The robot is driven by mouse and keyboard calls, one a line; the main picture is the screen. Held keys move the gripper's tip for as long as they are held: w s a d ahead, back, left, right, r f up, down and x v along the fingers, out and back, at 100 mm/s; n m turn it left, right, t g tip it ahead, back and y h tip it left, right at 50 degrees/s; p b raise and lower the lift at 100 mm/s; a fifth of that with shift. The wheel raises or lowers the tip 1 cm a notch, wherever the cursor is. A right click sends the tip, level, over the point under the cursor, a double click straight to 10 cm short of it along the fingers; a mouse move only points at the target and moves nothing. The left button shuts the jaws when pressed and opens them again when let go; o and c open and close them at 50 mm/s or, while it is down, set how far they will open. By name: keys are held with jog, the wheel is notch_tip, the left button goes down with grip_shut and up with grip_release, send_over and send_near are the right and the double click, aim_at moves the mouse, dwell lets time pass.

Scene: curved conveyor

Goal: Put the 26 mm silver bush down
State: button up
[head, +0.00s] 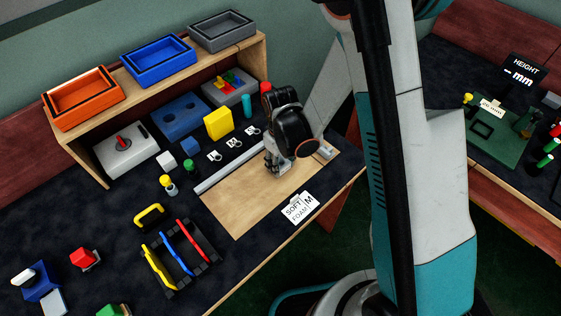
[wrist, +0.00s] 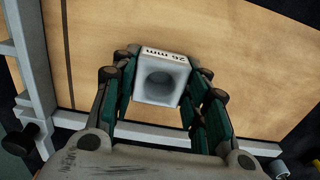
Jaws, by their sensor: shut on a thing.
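The silver bush (wrist: 162,80) is a pale grey block with a round dark hole and a "26 mm" label that reads upside down in the wrist view. My gripper (wrist: 163,88) is shut on it, with green-padded fingers on its left and right sides. In the head view my gripper (head: 279,168) is over the wooden board (head: 240,205), near its back edge. The bush cannot be made out clearly there behind the fingers. I cannot tell whether the bush touches the board.
A grey rail (head: 228,168) runs along the board's back edge. White tags with rings (head: 234,143), a yellow block (head: 218,123) and a teal cylinder (head: 246,105) stand behind it. A "SOFT FOAM M" card (head: 300,208) lies at the front edge. The board's left part is clear.

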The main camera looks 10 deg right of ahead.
jog(key=shift+f, duration=0.15)
jog(key=o, duration=1.2)
jog(key=s+d+r+m+t+p, duration=0.1)
jog(key=s+d+r+t+p, duration=0.15)
jog(key=r, duration=1.05)
jog(key=s+d+r+m+t+p, duration=0.1)
jog(key=s+d+r+m+p, duration=0.15)
jog(key=r, duration=1.05)
jog(key=s+d+r+m+t, duration=0.1)
jog(key=s+d+r, duration=0.1)
jog(key=s, duration=0.1)
jog(key=s+d+r+m+t, duration=0.1)
jog(key=s+d+r, duration=0.1)
jog(key=r, duration=0.1)
jog(key=s+d+r+m+t, duration=0.1)
jog(key=s+d+r, duration=0.1)
jog(key=s+r, duration=0.1)
jog(key=shift+s+d+r, duration=0.15)
jog(key=shift+s, duration=0.2)
jog(key=shift+o, duration=0.4)
jog(key=shift+s+d+r+t, duration=0.2)
jog(key=shift+s+d+t, duration=0.05)
jog(key=shift+s, duration=0.2)
